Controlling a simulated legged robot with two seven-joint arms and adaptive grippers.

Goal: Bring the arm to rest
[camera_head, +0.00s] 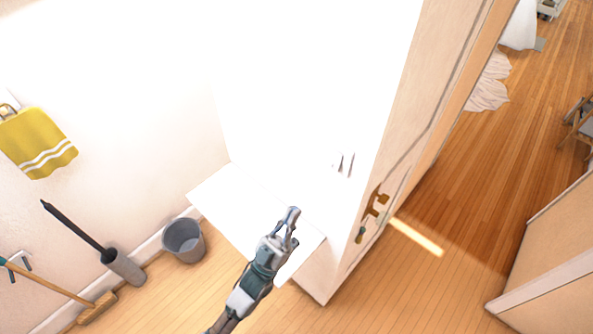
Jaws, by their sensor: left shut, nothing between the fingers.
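My left gripper (290,220) is in the lower middle of the head view, its arm coming up from the bottom edge. Its fingers are together with nothing between them. It is in front of a white panel (225,195) that juts out near the floor; I cannot tell whether it touches the panel. My right gripper does not show.
A door with a brass handle (374,212) stands to the right of the gripper. A grey bucket (183,240), a grey cylindrical holder (124,266) and a broom (98,308) are at lower left. A yellow towel (36,142) hangs on the wall. Wooden floor (480,170) lies open beyond the door.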

